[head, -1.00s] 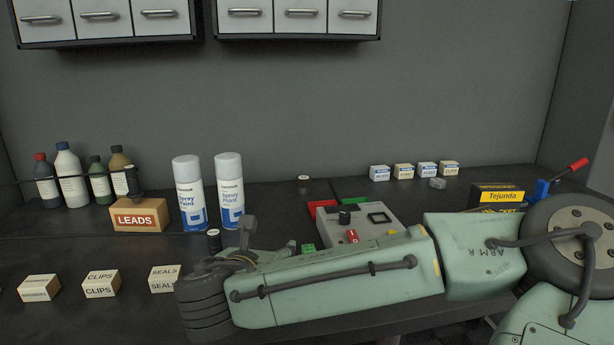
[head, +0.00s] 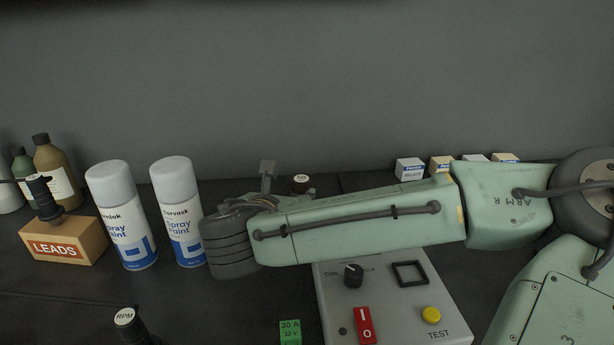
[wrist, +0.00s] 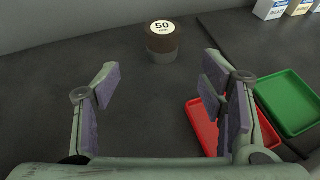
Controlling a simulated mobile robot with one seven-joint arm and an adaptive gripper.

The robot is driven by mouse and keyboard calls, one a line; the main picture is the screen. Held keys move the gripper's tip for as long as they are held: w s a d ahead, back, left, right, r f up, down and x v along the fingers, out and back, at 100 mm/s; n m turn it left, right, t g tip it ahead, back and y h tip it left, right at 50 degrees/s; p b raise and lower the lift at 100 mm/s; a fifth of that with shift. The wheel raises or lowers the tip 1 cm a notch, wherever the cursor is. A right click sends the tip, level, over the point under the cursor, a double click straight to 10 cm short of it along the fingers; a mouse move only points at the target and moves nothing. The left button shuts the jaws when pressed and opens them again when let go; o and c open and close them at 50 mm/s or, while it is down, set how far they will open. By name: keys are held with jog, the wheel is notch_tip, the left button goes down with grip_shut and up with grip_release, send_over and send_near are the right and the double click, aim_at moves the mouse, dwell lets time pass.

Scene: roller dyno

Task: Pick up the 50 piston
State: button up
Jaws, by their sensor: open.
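The 50 piston (wrist: 162,42) is a short dark brown cylinder with a white top marked 50. It stands upright on the dark bench top, beyond my fingertips and roughly midway between them in the wrist view. In the head view its top (head: 300,179) shows just behind my arm, which hides its lower part. My gripper (wrist: 160,88) is open and empty, its padded fingers wide apart and not touching the piston. In the head view only a bit of my gripper (head: 268,175) shows past the wrist.
Small boxes (head: 410,169) stand at the back. Two spray cans (head: 125,220), a LEADS box (head: 66,242) and a grey control box (head: 385,300) are near my arm.

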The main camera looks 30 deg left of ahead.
aim_at(299, 188)
jog(key=p+x, duration=0.1)
jog(key=x, duration=0.4)
jog(key=shift+p+x, duration=1.05)
jog(key=shift+x, duration=1.7)
jog(key=shift+w+d+r, duration=0.15)
jog(key=c, duration=1.3)
jog(key=shift+r, duration=0.1)
